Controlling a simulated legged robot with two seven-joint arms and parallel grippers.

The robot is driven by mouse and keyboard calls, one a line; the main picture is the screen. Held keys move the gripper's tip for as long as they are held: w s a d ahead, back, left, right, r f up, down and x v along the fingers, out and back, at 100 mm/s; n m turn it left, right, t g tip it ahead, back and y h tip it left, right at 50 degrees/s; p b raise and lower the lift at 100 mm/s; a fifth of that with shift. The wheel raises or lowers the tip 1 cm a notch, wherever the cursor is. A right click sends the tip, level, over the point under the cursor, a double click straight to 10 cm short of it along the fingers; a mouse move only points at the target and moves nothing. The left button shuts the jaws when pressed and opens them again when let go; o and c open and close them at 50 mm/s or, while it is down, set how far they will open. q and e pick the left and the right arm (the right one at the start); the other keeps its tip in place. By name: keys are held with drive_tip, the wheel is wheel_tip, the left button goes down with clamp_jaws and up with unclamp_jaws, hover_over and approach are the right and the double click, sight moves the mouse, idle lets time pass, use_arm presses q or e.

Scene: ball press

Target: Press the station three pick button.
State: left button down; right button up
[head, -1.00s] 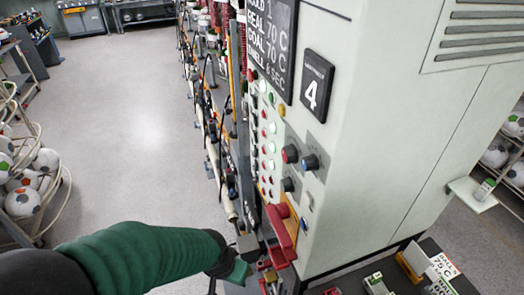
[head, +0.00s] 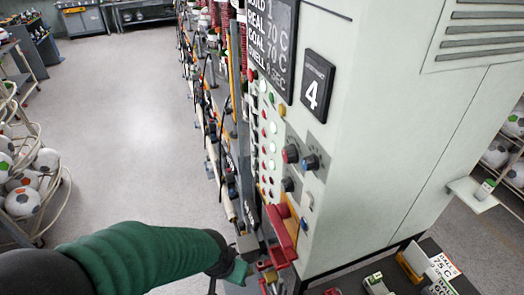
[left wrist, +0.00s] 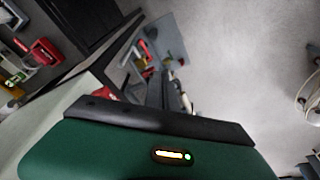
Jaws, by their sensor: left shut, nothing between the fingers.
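A pale grey machine cabinet (head: 375,130) marked "4" fills the right of the head view. Its narrow control face, seen at a steep angle, carries columns of small round buttons (head: 267,146), some red, some green or white, and larger knobs (head: 290,154). I cannot tell which is the station three pick button. My left gripper (head: 238,271) is shut and empty, low at the cabinet's front corner, below the button columns and left of a red handle (head: 282,235). Contact cannot be told. In the left wrist view, my green gripper body covers the bottom. My right gripper is out of view.
A dark display board (head: 272,42) sits above the buttons. More stations with cables (head: 209,110) recede behind. A rack of balls (head: 28,185) stands at the left. The grey floor (head: 125,130) between is clear. A dark table (head: 440,275) with small items is at lower right.

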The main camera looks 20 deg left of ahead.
sight(264, 150)
use_arm(q)
drive_tip(key=w+a+r+t+h, duration=0.1)
drive_tip(key=w+a+t, duration=0.15)
drive_tip(key=w, duration=0.55)
drive_tip(key=w+a+r+t, duration=0.15)
drive_tip(key=w+t, duration=0.25)
drive_tip(key=w, duration=0.4)
drive_tip(key=w+a+t+h, duration=0.1)
drive_tip(key=w+a+t, duration=0.25)
drive_tip(key=w, duration=0.55)
drive_tip(key=a+r+n+t+h+p, duration=0.1)
drive_tip(key=a+r+n+t, duration=0.4)
drive_tip(key=r+t, duration=0.45)
drive_tip(key=w+d+m, duration=0.1)
drive_tip(key=w+d, duration=0.5)
drive_tip(key=shift+w+r+g, duration=0.25)
drive_tip(key=shift+w+g, duration=0.05)
drive_tip(key=shift+g, duration=0.15)
drive_tip(key=shift+a, duration=0.1)
